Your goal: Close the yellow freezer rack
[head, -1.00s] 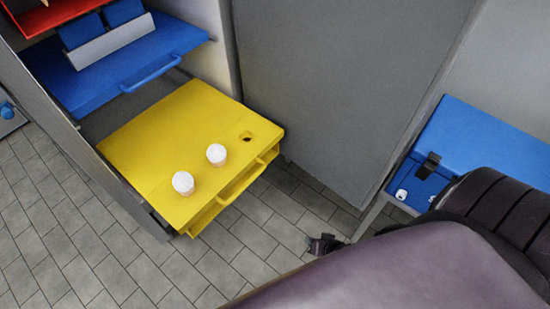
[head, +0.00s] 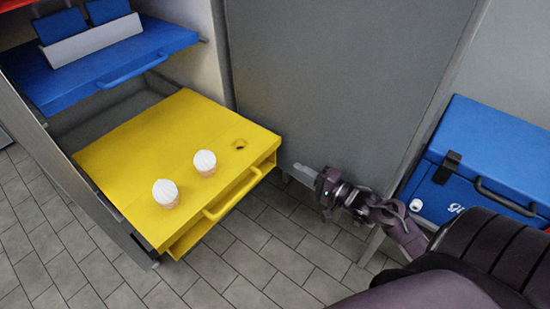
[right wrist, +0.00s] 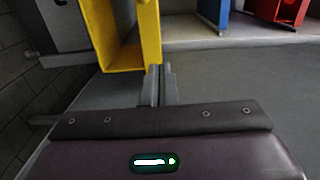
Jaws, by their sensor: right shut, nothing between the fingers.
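The yellow freezer rack (head: 130,150) is pulled out of the freezer in the head view, with a yellow handle (head: 232,197) on its front. Two white-topped cups (head: 165,193) (head: 205,163) stand on it, and a dark hole shows near its right corner. My right gripper (head: 305,172) is shut and empty, to the right of the rack's front corner and apart from it in the head view. In the right wrist view, its fingers (right wrist: 158,85) point toward the rack's yellow edge (right wrist: 150,35); I cannot tell whether they touch. My left gripper is not in view.
A blue rack (head: 100,62) with a white holder is above the yellow one. The grey open door (head: 340,80) stands behind my right gripper. A blue box (head: 480,150) is at the right. Tiled floor (head: 250,265) is clear in front of the rack.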

